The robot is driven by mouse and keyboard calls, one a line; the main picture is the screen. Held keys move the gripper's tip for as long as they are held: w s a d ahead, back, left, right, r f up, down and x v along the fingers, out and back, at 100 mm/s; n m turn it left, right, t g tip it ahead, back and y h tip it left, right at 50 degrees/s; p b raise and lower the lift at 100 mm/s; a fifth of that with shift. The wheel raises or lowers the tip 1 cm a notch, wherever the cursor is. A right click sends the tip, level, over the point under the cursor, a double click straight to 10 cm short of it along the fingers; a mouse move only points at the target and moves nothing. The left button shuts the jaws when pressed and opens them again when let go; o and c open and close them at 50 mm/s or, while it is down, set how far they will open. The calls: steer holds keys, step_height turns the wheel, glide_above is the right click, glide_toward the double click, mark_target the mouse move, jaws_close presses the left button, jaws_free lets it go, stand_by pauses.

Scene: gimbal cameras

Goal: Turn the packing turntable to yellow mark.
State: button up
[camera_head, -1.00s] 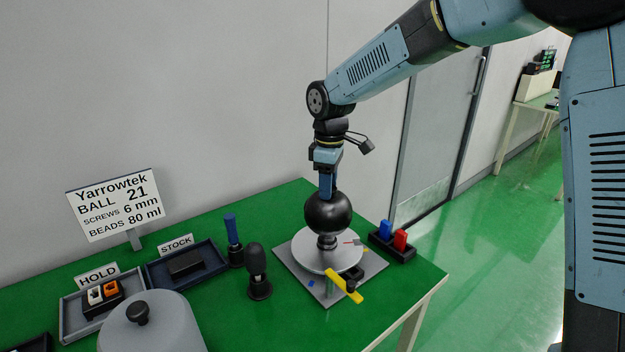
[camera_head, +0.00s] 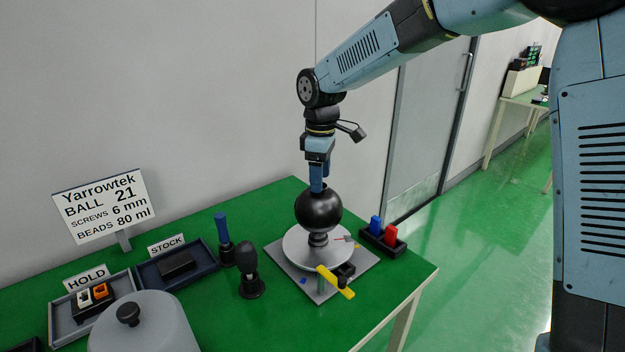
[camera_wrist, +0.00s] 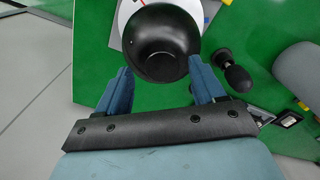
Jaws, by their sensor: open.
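The packing turntable (camera_head: 290,249) is a light grey round disc on a grey square base plate (camera_head: 362,262). A black ball (camera_head: 319,211) stands on a short dark stem at its middle. A red line (camera_head: 345,239) shows on the disc, and a blue mark (camera_head: 303,281) lies on the plate. A yellow bar (camera_head: 336,282) sticks out at the front by a small black block. My gripper (camera_head: 318,190) points down at the top of the ball. In the wrist view its open fingers (camera_wrist: 159,66) flank the near side of the dark ball (camera_wrist: 160,45); contact is unclear.
A black holder with blue and red pieces (camera_head: 383,235) stands right of the plate. A black knobbed post (camera_head: 249,270) and a blue-handled tool (camera_head: 223,236) stand left. A grey lidded drum (camera_head: 145,325), stock tray (camera_head: 207,259) and hold tray (camera_head: 58,333) lie further left.

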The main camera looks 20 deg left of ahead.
step_height(320, 180, up, 12)
steer(key=shift+f, duration=0.15)
stand_by(0.4)
steer(key=s+d+r+m+t, duration=0.1)
steer(key=s+d+r+m, duration=0.15)
steer(key=d, duration=0.55)
steer(key=s+d+r+m+t, duration=0.1)
steer(key=s+d+m, duration=0.15)
steer(key=d, duration=0.45)
steer(key=s+d+r+m+t, duration=0.1)
steer(key=s+d+m, duration=0.15)
steer(key=d, duration=0.55)
steer(key=s+d+f+m+t, duration=0.1)
steer(key=s+d+f+m, duration=0.1)
steer(key=s+d+m, duration=0.3)
steer(key=s+d+f+m+t, duration=0.1)
steer(key=s+d+f+m, duration=0.1)
steer(key=s+d+m, duration=0.3)
steer(key=s+d, duration=0.4)
steer(key=d, duration=0.2)
steer(key=shift+s+d+f+t, duration=0.3)
steer(key=shift+s+f, duration=0.1)
